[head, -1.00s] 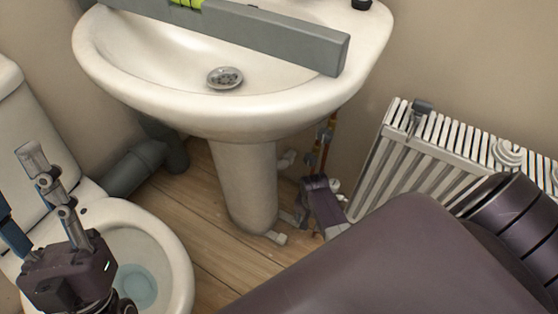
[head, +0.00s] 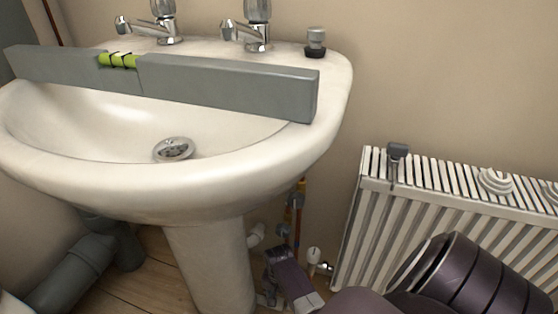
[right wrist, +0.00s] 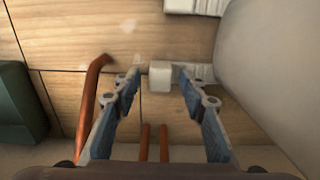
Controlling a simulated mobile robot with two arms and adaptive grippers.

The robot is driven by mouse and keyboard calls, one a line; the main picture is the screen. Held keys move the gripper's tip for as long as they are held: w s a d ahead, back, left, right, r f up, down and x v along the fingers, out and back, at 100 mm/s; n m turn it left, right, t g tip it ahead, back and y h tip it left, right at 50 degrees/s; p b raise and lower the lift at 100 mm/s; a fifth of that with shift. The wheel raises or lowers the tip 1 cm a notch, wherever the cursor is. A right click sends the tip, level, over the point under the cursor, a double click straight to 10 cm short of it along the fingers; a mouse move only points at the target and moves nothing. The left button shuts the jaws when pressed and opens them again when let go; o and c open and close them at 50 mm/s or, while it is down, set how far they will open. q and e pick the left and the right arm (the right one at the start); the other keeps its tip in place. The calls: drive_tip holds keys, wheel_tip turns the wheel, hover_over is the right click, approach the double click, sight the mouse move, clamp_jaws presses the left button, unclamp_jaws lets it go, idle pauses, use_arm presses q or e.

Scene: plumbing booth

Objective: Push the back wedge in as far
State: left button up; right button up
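The back wedge (right wrist: 163,75) shows best in the right wrist view, as a small pale block with a ridged strip running right to the white pedestal (right wrist: 270,65). My right gripper (right wrist: 160,82) is open, its two fingers apart, with the wedge block beyond and between the fingertips. I cannot tell whether they touch it. In the head view my right gripper (head: 274,290) is low beside the pedestal (head: 212,270), with its fingers partly hidden. A second ridged wedge (right wrist: 196,6) lies at the top of the right wrist view. My left gripper is out of view.
A basin (head: 215,185) with a grey spirit level (head: 225,88) across it overhangs the pedestal. A white radiator (head: 375,225) stands at the right. Copper pipes (right wrist: 90,105) run near my right fingers. Wooden floor (right wrist: 50,60) shows around the wedges.

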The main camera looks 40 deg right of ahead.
drive_tip(key=shift+f, duration=0.1)
drive_tip(key=shift+c, duration=0.3)
clamp_jaws()
drive_tip(key=shift+w+a+p, duration=0.25)
drive_tip(key=shift+w+p, duration=0.15)
drive_tip(key=shift+p, duration=0.1)
drive_tip(key=shift+w+a, duration=0.15)
drive_tip(key=shift+w, duration=0.15)
drive_tip(key=shift+o, duration=0.3)
unclamp_jaws()
